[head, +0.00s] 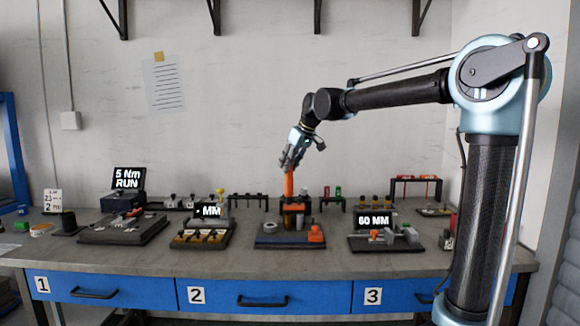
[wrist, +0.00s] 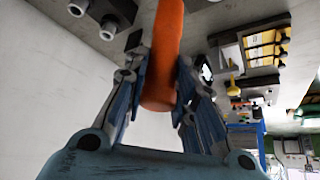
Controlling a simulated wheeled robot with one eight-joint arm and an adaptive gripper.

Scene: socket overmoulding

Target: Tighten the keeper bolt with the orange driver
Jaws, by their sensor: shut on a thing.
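My gripper (head: 291,158) is shut on the orange driver (head: 289,184), which hangs upright below it over the middle of the bench. In the wrist view the driver's orange handle (wrist: 163,50) sits between the two blue-grey fingers. The driver's lower end is near the dark fixture on the middle board (head: 265,240); I cannot tell whether it touches anything. The keeper bolt cannot be made out in either view.
A "5 Nm RUN" display (head: 127,178) stands on the left board. A "60 MM" display (head: 373,220) stands on the right board. A board with yellow parts (head: 202,238) lies left of the middle one. Small racks line the back. The bench's front edge is clear.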

